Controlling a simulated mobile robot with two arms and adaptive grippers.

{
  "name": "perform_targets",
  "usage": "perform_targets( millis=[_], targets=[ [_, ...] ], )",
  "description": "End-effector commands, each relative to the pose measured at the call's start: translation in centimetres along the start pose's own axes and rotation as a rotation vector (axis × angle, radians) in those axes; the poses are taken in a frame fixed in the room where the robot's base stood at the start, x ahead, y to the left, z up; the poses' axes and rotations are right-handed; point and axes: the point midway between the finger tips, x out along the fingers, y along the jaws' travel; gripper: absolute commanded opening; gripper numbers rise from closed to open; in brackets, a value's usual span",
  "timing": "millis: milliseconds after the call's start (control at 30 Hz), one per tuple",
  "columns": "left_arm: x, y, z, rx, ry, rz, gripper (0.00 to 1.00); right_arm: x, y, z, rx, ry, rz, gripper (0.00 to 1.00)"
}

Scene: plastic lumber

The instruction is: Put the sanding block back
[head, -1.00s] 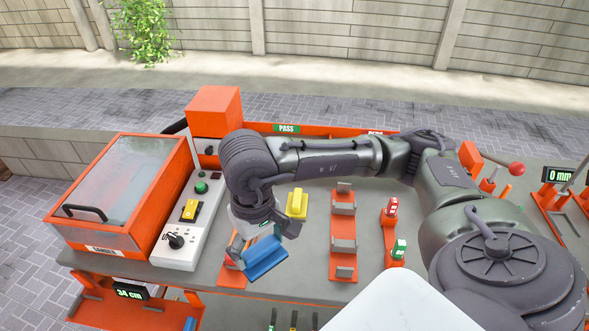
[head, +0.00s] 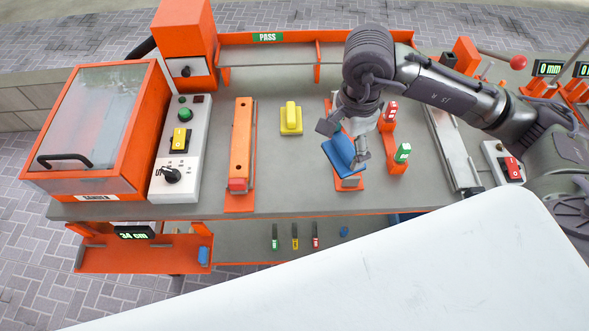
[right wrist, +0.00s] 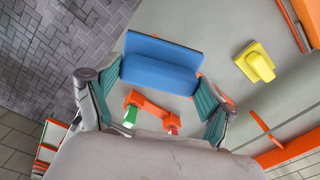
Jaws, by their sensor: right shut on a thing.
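A blue block (head: 343,157), which I take for the sanding block, is held in my right gripper (head: 346,140). The right wrist view shows this blue block (right wrist: 160,65) between the teal finger pads of the right gripper (right wrist: 160,92). In the head view it is tilted and overlaps the orange stand with grey brackets (head: 350,184). I cannot tell whether it touches the stand, which is largely hidden by the block and gripper. A yellow block with a raised handle (head: 291,118) lies on the bench to the left. My left gripper is not in view.
An orange rail (head: 241,150) stands left of the yellow block. A small orange stand with red and green tags (head: 388,135) is close to the right of my gripper. A control box (head: 180,148) and orange cabinet (head: 100,130) fill the left. Bench between rail and stand is mostly clear.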

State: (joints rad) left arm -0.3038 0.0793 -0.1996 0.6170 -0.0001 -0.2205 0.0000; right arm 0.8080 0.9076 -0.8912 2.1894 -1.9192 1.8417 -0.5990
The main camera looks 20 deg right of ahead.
Motion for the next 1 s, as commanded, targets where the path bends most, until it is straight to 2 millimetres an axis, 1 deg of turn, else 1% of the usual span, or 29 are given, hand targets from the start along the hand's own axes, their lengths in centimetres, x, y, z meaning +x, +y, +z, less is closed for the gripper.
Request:
perform_targets(
  millis=[33, 133, 267, 333, 433, 533, 700, 800, 900, 1000],
  targets=[
    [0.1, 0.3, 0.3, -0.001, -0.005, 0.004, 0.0, 0.3, 0.0, -0.3, 0.092, 0.0, 0.002, 0.5],
    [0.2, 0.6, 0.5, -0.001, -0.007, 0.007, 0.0, 0.6, -0.1, -0.7, 0.249, 0.002, 0.003, 0.5],
    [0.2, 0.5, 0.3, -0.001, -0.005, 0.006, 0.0, 0.8, -0.2, -0.8, 0.359, 0.003, 0.002, 0.5],
    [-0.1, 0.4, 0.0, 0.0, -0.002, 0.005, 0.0, 1.0, -0.6, -0.4, 0.381, 0.001, 0.003, 0.5],
    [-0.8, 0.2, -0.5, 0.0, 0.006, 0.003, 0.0, 1.8, -1.5, 0.9, 0.386, 0.0, 0.006, 0.5],
    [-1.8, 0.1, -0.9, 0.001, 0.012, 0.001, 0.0, 3.1, -3.0, 2.7, 0.385, 0.0, 0.007, 0.5],
    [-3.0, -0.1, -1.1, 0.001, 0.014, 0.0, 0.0, 5.5, -5.5, 5.7, 0.385, 0.001, 0.006, 0.5],
    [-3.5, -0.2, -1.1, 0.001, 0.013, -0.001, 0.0, 6.6, -6.6, 6.9, 0.386, 0.002, 0.004, 0.5],
    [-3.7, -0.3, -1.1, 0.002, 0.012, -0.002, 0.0, 7.4, -7.3, 7.7, 0.385, 0.003, 0.004, 0.5],
    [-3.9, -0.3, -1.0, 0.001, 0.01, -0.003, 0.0, 7.9, -7.6, 8.0, 0.385, 0.004, 0.004, 0.5]
  ],
)
